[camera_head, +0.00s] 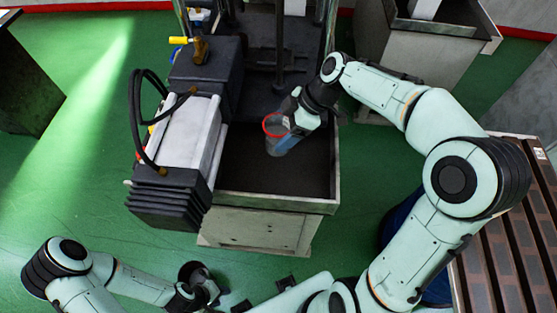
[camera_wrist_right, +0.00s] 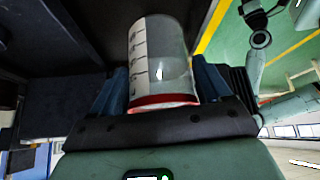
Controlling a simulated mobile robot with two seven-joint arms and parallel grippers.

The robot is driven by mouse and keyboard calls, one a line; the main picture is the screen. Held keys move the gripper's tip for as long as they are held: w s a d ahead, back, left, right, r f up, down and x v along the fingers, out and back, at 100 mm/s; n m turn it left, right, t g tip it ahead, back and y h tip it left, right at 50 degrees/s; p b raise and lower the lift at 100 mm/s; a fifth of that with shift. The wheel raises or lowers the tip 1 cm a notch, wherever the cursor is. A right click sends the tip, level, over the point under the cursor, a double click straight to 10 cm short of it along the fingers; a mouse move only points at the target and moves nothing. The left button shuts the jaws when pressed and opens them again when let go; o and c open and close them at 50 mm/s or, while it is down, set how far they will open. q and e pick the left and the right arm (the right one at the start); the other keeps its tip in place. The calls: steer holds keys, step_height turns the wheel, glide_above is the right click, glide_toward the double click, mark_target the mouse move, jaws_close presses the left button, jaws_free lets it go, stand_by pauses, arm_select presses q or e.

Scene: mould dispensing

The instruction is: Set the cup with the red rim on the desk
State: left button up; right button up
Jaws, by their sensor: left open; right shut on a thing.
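The cup with the red rim (camera_head: 275,131) is a clear cylinder held over the dark top of the desk-like cabinet (camera_head: 270,205). I cannot tell whether its base touches that top. My right gripper (camera_head: 300,112) is shut on the cup from the right side. In the right wrist view the cup (camera_wrist_right: 160,62) sits between the two blue-grey fingers, its red rim near the palm and dark graduation marks on its wall. My left gripper (camera_head: 208,292) is open and low at the bottom of the head view, away from the cup; its fingertips are hard to make out.
A white and black machine with cables (camera_head: 185,140) stands on the left of the dark top. A dark column (camera_head: 279,45) rises behind. A brown slatted pallet (camera_head: 500,220) is at the right. The front part of the dark top is bare. Green floor is clear at left.

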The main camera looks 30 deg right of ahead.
step_height(320, 180, down, 17)
steer(key=shift+f, duration=0.1)
stand_by(0.3)
steer(key=shift+f+b, duration=0.15)
steer(key=shift+b, duration=0.15)
steer(key=o, duration=1.3)
steer(key=shift+c, duration=0.2)
